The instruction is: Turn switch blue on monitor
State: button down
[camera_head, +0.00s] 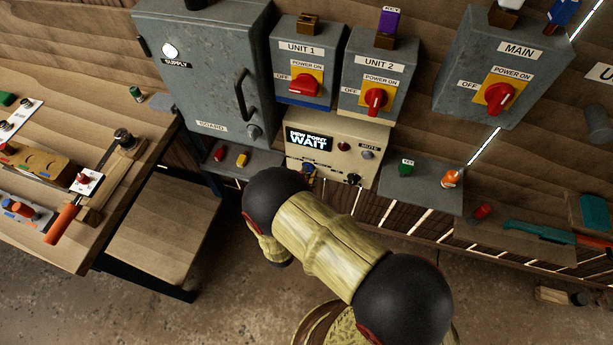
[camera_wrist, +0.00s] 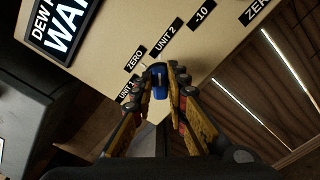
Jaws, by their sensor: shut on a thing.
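The monitor (camera_head: 328,146) is a beige box under the UNIT 1 and UNIT 2 boxes, with a lit display (camera_head: 309,140) reading "DEW POINT WAIT". Its blue switch (camera_head: 308,168) sits low on the front left. In the wrist view the blue switch (camera_wrist: 158,83) is close to the labels UNIT 1, ZERO and UNIT 2. My gripper (camera_wrist: 160,72) is shut on the blue switch, one finger on each side of it. In the head view my arm hides most of the gripper.
A black knob (camera_head: 353,179) is on the monitor's lower right. Grey shelves flank the monitor; the right one (camera_head: 420,188) holds a green piece and an orange knob (camera_head: 450,178). A grey SUPPLY cabinet (camera_head: 205,75) is at upper left. A workbench (camera_head: 75,240) stands at left.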

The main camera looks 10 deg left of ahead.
jog(key=shift+f, duration=0.1)
dwell(0.4)
jog(key=c, duration=1.8)
grip_release()
jog(key=shift+o, duration=0.2)
jog(key=s, duration=1.2)
jog(key=shift+a, duration=0.45)
